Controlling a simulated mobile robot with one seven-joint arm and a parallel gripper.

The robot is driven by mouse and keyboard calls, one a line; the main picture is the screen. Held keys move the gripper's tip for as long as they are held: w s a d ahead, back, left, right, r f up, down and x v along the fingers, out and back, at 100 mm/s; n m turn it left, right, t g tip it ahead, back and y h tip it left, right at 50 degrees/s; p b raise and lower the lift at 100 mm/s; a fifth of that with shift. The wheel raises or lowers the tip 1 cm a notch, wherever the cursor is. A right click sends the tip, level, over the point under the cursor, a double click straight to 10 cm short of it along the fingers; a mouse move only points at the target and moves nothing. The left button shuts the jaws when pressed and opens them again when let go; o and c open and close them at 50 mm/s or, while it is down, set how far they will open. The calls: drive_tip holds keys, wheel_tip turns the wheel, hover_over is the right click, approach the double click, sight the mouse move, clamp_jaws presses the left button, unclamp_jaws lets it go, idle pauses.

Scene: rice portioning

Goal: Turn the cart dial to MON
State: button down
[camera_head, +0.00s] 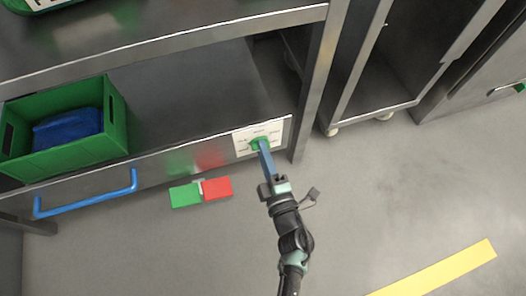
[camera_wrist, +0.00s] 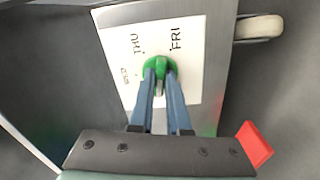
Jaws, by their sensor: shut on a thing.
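The cart dial is a green knob (camera_wrist: 159,68) on a white label plate (camera_wrist: 188,88), fixed to the front of the steel cart. In the head view the knob (camera_head: 258,142) and plate (camera_head: 243,139) are at the right end of the cart's front. In the wrist view the words THU and FRI are readable, and a smaller word beside THU is too small to read surely. My gripper (camera_wrist: 160,72) has its blue fingers shut on the green knob. It also shows in the head view (camera_head: 262,146). MON cannot be made out, and the fingers hide part of the plate.
A green crate (camera_head: 117,112) with a blue thing (camera_head: 68,130) stands on the cart shelf at left. A blue handle (camera_head: 90,200) sticks out of the drawer front. Green (camera_head: 185,195) and red (camera_head: 218,187) pieces are below. A wheeled rack (camera_head: 370,105) stands at right.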

drive_tip(key=shift+n+b, duration=1.5)
drive_tip(key=shift+n, duration=2.6)
drive_tip(key=c, duration=0.9)
unclamp_jaws()
drive_tip(key=p+v, duration=0.5)
drive_tip(key=v, duration=0.8)
